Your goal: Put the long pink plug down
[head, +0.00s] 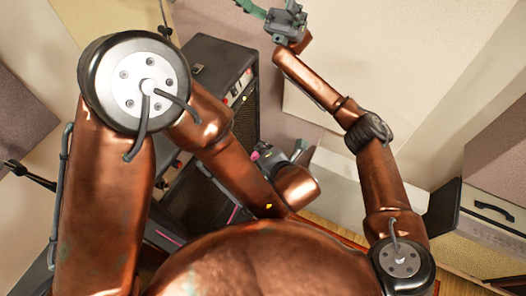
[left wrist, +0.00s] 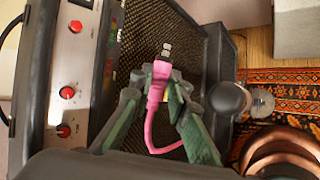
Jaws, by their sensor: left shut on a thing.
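The long pink plug (left wrist: 157,82) has a metal tip pointing up in the left wrist view, with its pink cable curving down below it. The green fingers of my left gripper (left wrist: 160,80) are shut on the plug's pink body. In the head view my left gripper (head: 272,156) is partly hidden by my arm, beside the amplifiers, with only a little pink showing. My right gripper (head: 272,10) is up at the top edge, far from the plug; its green fingers look spread and empty, partly cut off by the frame.
A black amplifier (head: 212,62) with a knob panel (left wrist: 65,85) stands close to my left gripper. A dark speaker grille (left wrist: 190,35) is behind the plug. A patterned rug (left wrist: 285,95) lies on the wooden floor at right. Another amplifier (head: 487,222) stands at far right.

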